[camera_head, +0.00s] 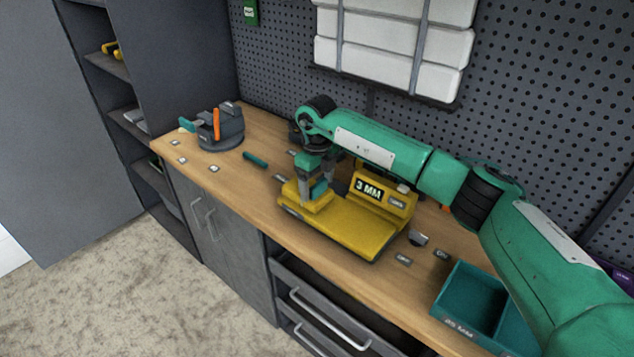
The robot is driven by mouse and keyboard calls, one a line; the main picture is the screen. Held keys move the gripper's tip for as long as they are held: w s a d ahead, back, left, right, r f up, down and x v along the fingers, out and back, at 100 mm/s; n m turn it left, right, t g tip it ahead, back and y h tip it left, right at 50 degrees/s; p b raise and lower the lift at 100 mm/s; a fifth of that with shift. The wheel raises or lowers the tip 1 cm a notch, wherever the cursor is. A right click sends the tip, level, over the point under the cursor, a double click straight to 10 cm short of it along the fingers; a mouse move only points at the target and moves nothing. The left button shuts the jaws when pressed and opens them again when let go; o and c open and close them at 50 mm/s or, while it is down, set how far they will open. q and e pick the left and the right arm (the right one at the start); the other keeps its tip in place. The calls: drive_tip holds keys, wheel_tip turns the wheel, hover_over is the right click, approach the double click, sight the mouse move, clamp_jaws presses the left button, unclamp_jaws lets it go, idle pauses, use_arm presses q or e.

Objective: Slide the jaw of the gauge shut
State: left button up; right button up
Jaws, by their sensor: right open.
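The yellow gauge (346,226) sits on the wooden workbench. Its raised block at the back right bears a display reading 3 MM (369,189). The gauge's jaw (317,197), a yellow block with a teal part, stands at the gauge's left end. My right gripper (311,190) points down over the jaw, with its fingers open around or beside it; I cannot tell whether they touch it. The arm hides part of the gauge's back side. My left gripper is not in view.
A teal bin (467,300) stands at the bench's front right. A dark round holder (220,129) with an orange tool stands at the far left. A teal rod (255,160) and small labelled tiles lie on the bench. A pegboard (540,90) closes the back.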

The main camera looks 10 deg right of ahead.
sight(317, 182)
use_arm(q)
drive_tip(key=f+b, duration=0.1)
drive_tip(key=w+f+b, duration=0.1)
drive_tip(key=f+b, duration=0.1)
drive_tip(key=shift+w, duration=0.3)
use_arm(e)
wheel_tip(317, 182, up, 14)
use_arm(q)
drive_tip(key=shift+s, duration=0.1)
use_arm(e)
drive_tip(key=shift+f, duration=0.1)
